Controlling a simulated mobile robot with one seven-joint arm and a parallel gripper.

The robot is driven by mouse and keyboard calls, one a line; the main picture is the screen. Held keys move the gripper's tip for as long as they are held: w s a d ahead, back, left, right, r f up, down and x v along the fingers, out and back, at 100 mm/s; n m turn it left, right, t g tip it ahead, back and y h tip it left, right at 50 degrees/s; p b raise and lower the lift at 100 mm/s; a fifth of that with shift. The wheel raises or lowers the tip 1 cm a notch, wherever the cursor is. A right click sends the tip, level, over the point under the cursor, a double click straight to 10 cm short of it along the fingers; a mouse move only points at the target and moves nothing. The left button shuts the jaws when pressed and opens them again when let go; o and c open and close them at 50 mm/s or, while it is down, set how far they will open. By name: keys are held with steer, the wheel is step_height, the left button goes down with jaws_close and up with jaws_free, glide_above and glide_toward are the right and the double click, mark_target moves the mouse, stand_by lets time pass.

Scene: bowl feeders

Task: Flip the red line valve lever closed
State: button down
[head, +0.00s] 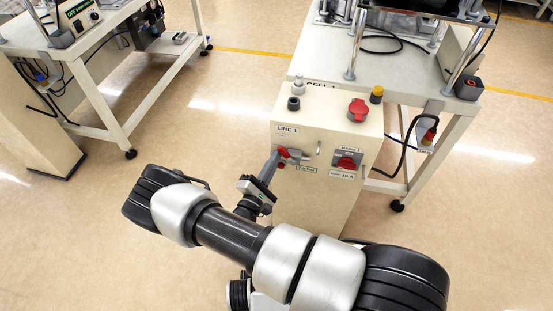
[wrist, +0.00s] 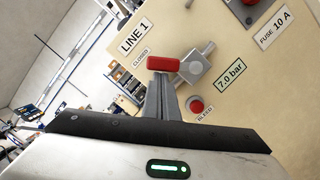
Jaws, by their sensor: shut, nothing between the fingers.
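The valve with its red lever (wrist: 163,64) is on the front panel of the LINE 1 cabinet (head: 325,205). In the wrist view the lever extends left from the grey valve body (wrist: 197,68), its end near the CLOSED label (wrist: 140,57). My gripper (wrist: 160,80) is shut and empty, its fingertips right at the lever's edge. I cannot tell whether they touch it. In the head view my gripper (head: 276,157) reaches the lever (head: 283,152) from the lower left and partly covers the valve.
A red bleed button (wrist: 197,106) and a 7.0 bar label (wrist: 230,76) are close to the valve. A red switch (head: 347,162) is to the right on the panel. The cabinet top carries a red cap (head: 358,109). A workbench (head: 460,125) stands behind.

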steer(key=r+m+p, duration=0.1)
steer(key=m, duration=0.1)
steer(key=d+r+m+g+p, duration=0.1)
steer(key=m, duration=0.1)
steer(key=d+m+p, duration=0.1)
steer(key=m, duration=0.1)
steer(key=shift+s+r+p, duration=0.3)
steer(key=shift+r+p, duration=0.1)
steer(key=shift+s+d+r+g+p, duration=0.1)
steer(key=shift+d+g+p, duration=0.1)
steer(key=shift+g+p, duration=0.1)
steer(key=shift+d, duration=0.15)
steer(key=shift+a, duration=0.4)
steer(key=b, duration=0.1)
glide_toward(283, 152)
steer(key=a, duration=0.4)
steer(key=shift+s+a+r, duration=0.1)
steer(key=shift+s+r, duration=0.15)
steer(key=shift+s, duration=0.15)
